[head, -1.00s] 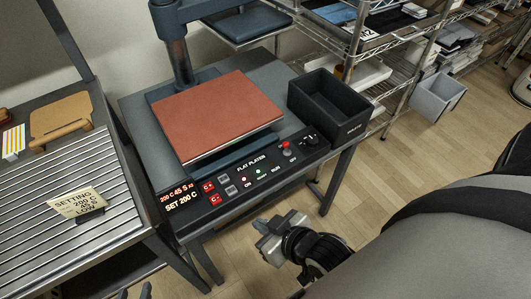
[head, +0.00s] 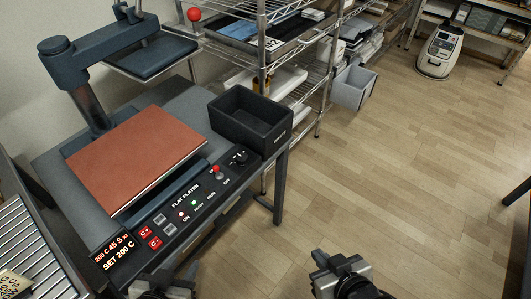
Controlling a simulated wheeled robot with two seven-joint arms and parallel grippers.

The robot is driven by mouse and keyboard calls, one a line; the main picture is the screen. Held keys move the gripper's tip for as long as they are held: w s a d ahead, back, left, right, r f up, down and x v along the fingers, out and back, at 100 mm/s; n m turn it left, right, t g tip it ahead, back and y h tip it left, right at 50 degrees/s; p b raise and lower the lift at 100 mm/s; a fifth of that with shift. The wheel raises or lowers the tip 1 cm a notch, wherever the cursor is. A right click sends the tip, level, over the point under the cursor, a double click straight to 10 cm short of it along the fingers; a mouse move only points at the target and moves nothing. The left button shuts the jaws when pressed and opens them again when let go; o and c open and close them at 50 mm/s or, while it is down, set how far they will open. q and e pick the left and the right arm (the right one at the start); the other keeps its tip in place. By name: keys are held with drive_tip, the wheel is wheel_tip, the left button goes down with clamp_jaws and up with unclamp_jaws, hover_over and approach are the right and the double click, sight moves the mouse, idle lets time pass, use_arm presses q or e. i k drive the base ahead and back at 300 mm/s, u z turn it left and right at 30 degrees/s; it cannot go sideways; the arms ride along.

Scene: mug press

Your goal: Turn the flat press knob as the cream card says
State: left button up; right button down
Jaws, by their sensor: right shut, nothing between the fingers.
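The flat press has a red-brown platen (head: 138,155) and a black front panel lettered "FLAT PLATEN". A small round black knob (head: 240,158) with pale marks is at the panel's right end; its pointer is too small to read. The display (head: 113,252) shows 200 C, 45 S and SET 200 C. The cream card (head: 14,285) is cut off at the lower left corner, its text unreadable now. My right gripper (head: 327,264) is shut and empty, over the floor in front of the press. My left gripper (head: 180,268) is at the bottom edge, partly cut off, below the panel.
A red-tipped switch (head: 217,171) stands just left of the knob. A black open bin (head: 250,122) sits behind the knob at the table's right. Wire shelves (head: 290,75) stand behind. A slatted table (head: 30,250) is at left.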

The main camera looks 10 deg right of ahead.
sight(241, 158)
drive_tip(key=u, duration=1.7)
drive_tip(key=k, duration=0.4)
drive_tip(key=u, duration=0.3)
drive_tip(key=i, duration=0.45)
drive_tip(key=u, duration=1.35)
drive_tip(key=k, duration=1.15)
drive_tip(key=z, duration=2.05)
drive_tip(key=i, duration=0.45)
drive_tip(key=u, duration=0.15)
